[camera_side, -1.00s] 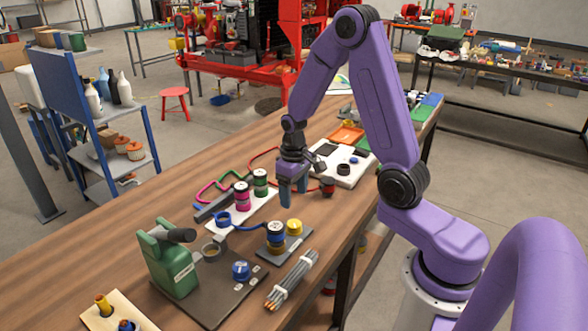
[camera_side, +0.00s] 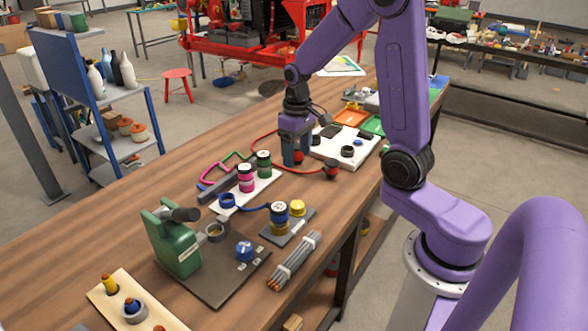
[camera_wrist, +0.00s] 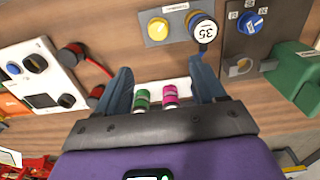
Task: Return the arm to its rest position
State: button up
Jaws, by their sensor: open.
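My gripper (camera_side: 296,160) is open and empty in the side view. It points down above the wooden table, just behind and right of the green-banded spool (camera_side: 263,163) and the magenta-banded spool (camera_side: 245,177). In the wrist view, the two blue fingers of my gripper (camera_wrist: 163,78) are spread wide. The green spool (camera_wrist: 141,100) and the magenta spool (camera_wrist: 169,97) show below and between them, with nothing gripped. The upper end of my arm is cut off at the top of the side view.
A white panel (camera_side: 340,143) with a red cable lies behind. Bare wood (camera_side: 110,225) is clear at left.

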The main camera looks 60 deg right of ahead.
jog(key=s+a+r+n, duration=0.2)
jog(key=s+a+n, duration=0.15)
jog(key=a, duration=0.35)
jog(key=s+a+r+n, duration=0.1)
jog(key=s+a+n, duration=0.2)
jog(key=s, duration=0.7)
jog(key=s+a+r+n, duration=0.1)
jog(key=s+a+n, duration=0.3)
jog(key=s, duration=0.6)
jog(key=shift+s+r+n, duration=0.2)
jog(key=shift+s+n, duration=0.05)
jog(key=shift+n, duration=0.8)
